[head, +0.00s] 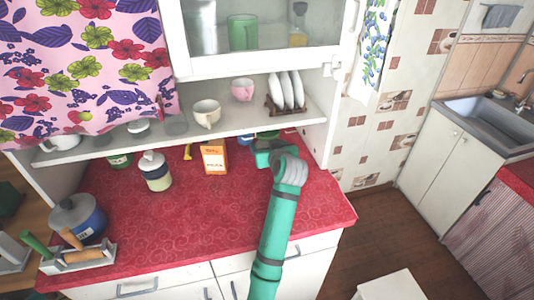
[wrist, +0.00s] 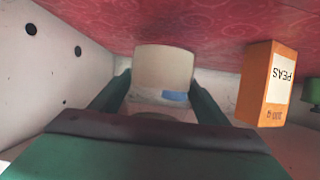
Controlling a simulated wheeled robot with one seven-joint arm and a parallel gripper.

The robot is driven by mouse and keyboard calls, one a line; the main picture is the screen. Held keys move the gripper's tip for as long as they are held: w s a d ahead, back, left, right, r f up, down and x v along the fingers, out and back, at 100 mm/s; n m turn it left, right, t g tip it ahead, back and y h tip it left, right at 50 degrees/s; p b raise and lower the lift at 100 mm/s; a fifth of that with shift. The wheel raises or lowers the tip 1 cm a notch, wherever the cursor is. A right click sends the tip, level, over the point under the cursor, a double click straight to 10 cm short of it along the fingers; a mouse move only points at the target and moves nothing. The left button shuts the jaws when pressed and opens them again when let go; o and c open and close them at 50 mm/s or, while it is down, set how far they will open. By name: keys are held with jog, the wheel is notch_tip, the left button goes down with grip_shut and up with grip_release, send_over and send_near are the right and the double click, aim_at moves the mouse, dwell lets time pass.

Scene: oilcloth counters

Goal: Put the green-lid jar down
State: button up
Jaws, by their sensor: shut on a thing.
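My gripper (head: 272,152) is at the back right of the red counter, just below the shelf. The wrist view appears upside down, with the counter at the top. There my gripper (wrist: 160,98) is shut on a pale, cream cylindrical jar (wrist: 163,66) with a small blue patch, one finger on each side. Its lid colour does not show, so I cannot confirm that it is the green-lid jar. The jar's far end is close to the red counter (wrist: 120,20); I cannot tell whether it touches. In the head view my gripper and arm mostly hide it.
An orange peas box (head: 214,158) stands left of my gripper; it also shows in the wrist view (wrist: 268,85). A white-lidded jar (head: 157,172) and a blue pot (head: 78,216) are farther left. The shelf (head: 235,124) hangs close above. The counter's front middle is clear.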

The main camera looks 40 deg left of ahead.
jog(key=shift+f, duration=1.65)
jog(key=o, duration=1.4)
jog(key=shift+f, duration=0.2)
jog(key=shift+r, duration=0.2)
jog(key=v, duration=1.2)
jog(key=shift+f, duration=0.1)
